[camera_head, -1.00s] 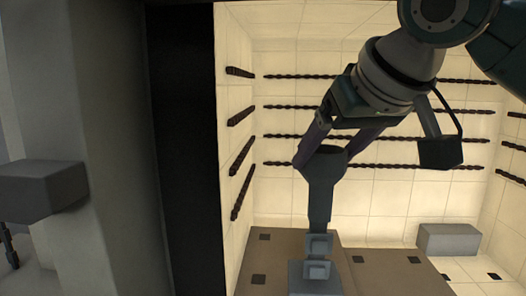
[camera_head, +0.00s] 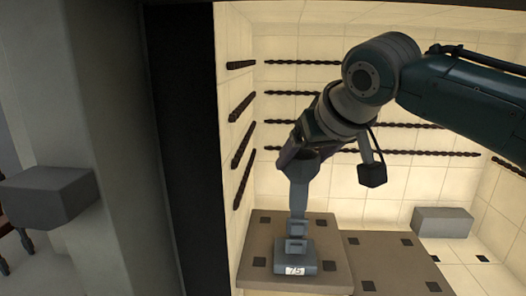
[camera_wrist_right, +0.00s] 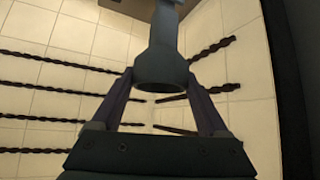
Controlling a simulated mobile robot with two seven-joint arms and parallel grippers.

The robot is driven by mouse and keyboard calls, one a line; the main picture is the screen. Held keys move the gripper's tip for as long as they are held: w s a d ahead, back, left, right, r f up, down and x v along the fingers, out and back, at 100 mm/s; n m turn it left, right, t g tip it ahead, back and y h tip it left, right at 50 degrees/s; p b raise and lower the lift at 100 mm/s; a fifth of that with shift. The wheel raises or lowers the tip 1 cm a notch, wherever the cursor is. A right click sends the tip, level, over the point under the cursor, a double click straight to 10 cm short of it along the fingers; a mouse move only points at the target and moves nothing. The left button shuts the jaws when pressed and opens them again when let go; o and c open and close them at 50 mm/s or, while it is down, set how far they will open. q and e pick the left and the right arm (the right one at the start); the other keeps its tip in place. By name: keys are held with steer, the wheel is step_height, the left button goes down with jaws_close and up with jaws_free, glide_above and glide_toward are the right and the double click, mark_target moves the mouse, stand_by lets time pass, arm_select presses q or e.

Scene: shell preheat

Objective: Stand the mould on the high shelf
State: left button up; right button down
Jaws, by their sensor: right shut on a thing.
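The mould (camera_head: 298,200) is blue-grey, with a wide round top, a narrow stem and a square base marked 75. It is upright over the left brown shelf (camera_head: 262,225), which looks higher than the slab beside it. I cannot tell whether the base touches the shelf. My right gripper (camera_head: 305,158) is shut on the mould's top. In the right wrist view the fingers (camera_wrist_right: 162,88) stand either side of the mould's round end (camera_wrist_right: 160,65); its base is out of that view. My left gripper is not in view.
The lower brown slab (camera_head: 385,262) lies to the right. A grey block (camera_head: 442,222) stands on the tiled floor at back right. Dark twisted rods (camera_head: 300,62) line the pale walls. A dark upright edge (camera_head: 190,140) bounds the chamber on the left.

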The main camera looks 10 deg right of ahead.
steer(key=shift+f, duration=0.1)
jaws_free()
